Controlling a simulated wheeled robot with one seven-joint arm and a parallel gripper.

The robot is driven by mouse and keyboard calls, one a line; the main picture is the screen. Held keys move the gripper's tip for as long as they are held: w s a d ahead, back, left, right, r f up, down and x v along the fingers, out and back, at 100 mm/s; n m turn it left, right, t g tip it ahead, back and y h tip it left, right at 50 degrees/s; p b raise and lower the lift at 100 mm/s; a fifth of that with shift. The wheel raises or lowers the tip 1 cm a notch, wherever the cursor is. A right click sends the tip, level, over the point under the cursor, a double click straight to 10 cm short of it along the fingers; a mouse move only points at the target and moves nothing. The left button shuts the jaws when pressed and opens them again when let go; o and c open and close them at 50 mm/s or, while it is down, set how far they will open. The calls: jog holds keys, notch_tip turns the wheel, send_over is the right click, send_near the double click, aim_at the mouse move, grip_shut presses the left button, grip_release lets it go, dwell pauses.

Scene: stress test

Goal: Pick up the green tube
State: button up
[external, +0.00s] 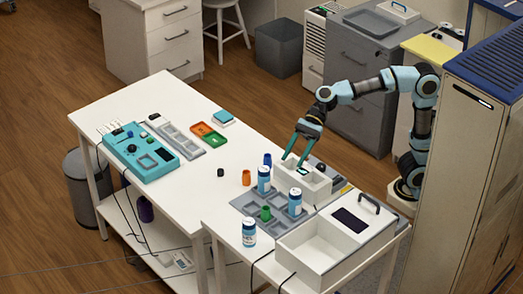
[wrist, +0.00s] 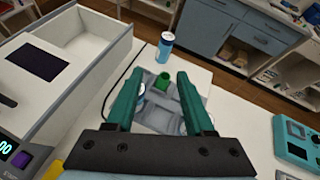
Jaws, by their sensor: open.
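The green tube (external: 266,213) is a short green cylinder standing upright in the grey compartment tray (external: 281,224), between white-and-blue bottles. In the wrist view the green tube (wrist: 162,83) shows between my two fingers, farther off than the fingertips. My gripper (external: 294,162) has teal fingers, spread apart and pointing down above a small white device, behind and to the upper right of the tube. In the wrist view my gripper (wrist: 160,73) is open with nothing between its fingers. The fingers hide parts of the tray there.
White-and-blue bottles stand close by: one behind (external: 264,181), one right of the tube (external: 295,203) and one in front (external: 249,234). The small white device (external: 316,190) and an open white box (external: 290,258) flank the tray. An orange tube (external: 246,177) stands left.

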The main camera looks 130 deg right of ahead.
jog(key=d+m+t+b, duration=0.1)
jog(key=d+m+b, duration=0.1)
jog(key=d+m, duration=0.1)
jog(key=p, duration=0.1)
send_near(268, 207)
jog(key=shift+s+d+r, duration=0.15)
jog(key=shift+s+r, duration=0.6)
jog(key=shift+r, duration=0.05)
jog(key=shift+w+f, duration=0.2)
jog(key=shift+f, duration=0.4)
jog(key=b+x, duration=0.1)
jog(key=x, duration=0.9)
jog(key=shift+w+f, duration=0.15)
jog(key=shift+w, duration=0.05)
grip_shut()
